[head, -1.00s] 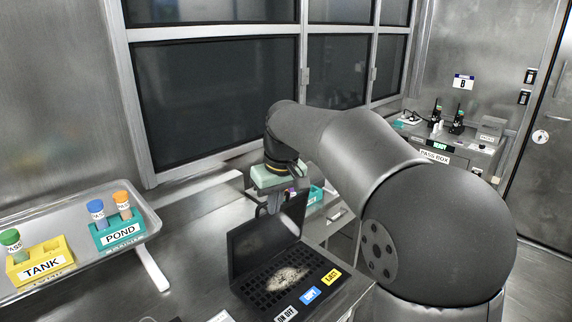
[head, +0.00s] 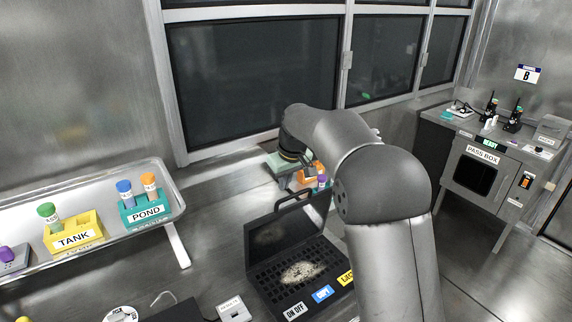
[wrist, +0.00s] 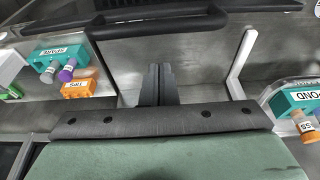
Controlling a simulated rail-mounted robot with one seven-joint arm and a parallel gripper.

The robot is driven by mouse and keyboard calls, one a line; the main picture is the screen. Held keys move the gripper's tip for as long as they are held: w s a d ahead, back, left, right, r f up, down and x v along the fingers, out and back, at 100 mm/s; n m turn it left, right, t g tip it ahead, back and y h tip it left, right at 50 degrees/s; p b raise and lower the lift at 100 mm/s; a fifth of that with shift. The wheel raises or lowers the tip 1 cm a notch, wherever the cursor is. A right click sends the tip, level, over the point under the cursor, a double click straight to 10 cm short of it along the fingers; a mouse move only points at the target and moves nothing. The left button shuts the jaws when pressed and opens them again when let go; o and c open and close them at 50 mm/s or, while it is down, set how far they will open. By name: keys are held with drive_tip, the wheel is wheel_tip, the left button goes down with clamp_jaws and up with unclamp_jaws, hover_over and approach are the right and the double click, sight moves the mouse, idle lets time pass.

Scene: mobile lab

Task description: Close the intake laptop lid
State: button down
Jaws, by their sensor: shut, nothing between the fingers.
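The black intake laptop stands open on the metal bench in the head view. Its keyboard base (head: 262,277) lies flat, and its lid (head: 318,208) is raised with a handle along the top edge. In the wrist view the dark lid edge and handle (wrist: 160,24) cross the top of the picture. My gripper (wrist: 158,68) is shut and empty, its fingertips apart from the handle in that picture. In the head view the pale green gripper body (head: 281,166) is behind the lid; the fingertips are hidden there.
A tray on the left holds the yellow TANK rack (head: 74,239) and teal POND rack (head: 147,213) with capped tubes. An orange rack (head: 311,171) is beyond the lid. A small white device (head: 234,310) sits left of the laptop. The pass box (head: 482,153) stands far right.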

sight(293, 208)
drive_tip(key=s+d, duration=0.2)
drive_tip(key=shift+s+d+r, duration=0.1)
drive_tip(key=shift+s+r, duration=0.25)
drive_tip(key=shift+r, duration=0.05)
drive_tip(key=shift+d, duration=0.1)
